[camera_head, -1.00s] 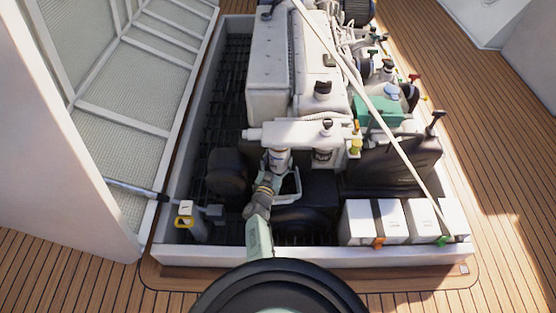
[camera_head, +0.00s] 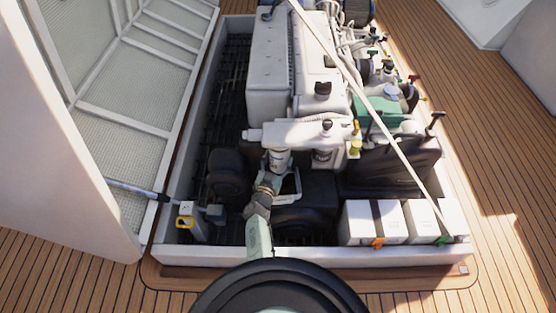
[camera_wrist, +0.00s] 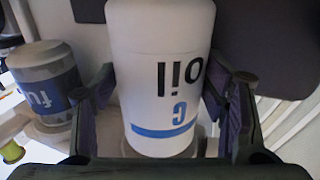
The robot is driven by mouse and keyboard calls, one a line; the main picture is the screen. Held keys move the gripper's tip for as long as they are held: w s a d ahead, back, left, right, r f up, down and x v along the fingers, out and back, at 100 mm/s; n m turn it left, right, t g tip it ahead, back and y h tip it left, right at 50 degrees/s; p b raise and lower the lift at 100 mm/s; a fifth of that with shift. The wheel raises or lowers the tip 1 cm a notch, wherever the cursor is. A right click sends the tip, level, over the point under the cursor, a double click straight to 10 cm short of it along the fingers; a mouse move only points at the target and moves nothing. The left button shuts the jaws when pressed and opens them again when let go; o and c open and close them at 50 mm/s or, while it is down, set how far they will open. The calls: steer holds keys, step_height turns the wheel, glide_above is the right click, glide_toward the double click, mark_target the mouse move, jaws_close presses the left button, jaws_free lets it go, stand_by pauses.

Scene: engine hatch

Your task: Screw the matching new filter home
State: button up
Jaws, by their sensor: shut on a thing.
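A white oil filter (camera_wrist: 165,75) with a black "oil" and a blue "C" above a blue stripe stands between the fingers of my gripper (camera_wrist: 172,88). The lettering appears upside down in the wrist view. My gripper is shut on the filter. In the head view the filter (camera_head: 279,158) sits just under the left part of the white housing (camera_head: 295,132) at the engine's near end, with my gripper (camera_head: 280,178) around it from the front. The joint between filter and housing is hidden, so I cannot tell how tightly they meet.
A grey filter (camera_wrist: 45,82) with a blue "fu" band stands close beside the held one; it also shows in the head view (camera_head: 323,157). A dark round unit (camera_head: 229,173) lies left of my gripper. White boxes (camera_head: 374,221) stand at front right. A pale strut (camera_head: 375,100) crosses the engine.

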steer(key=shift+r+p, duration=0.9)
steer(key=shift+p, duration=0.05)
stand_by(1.4)
steer(key=o, duration=1.2)
steer(key=shift+f, duration=0.1)
steer(key=shift+o, duration=0.2)
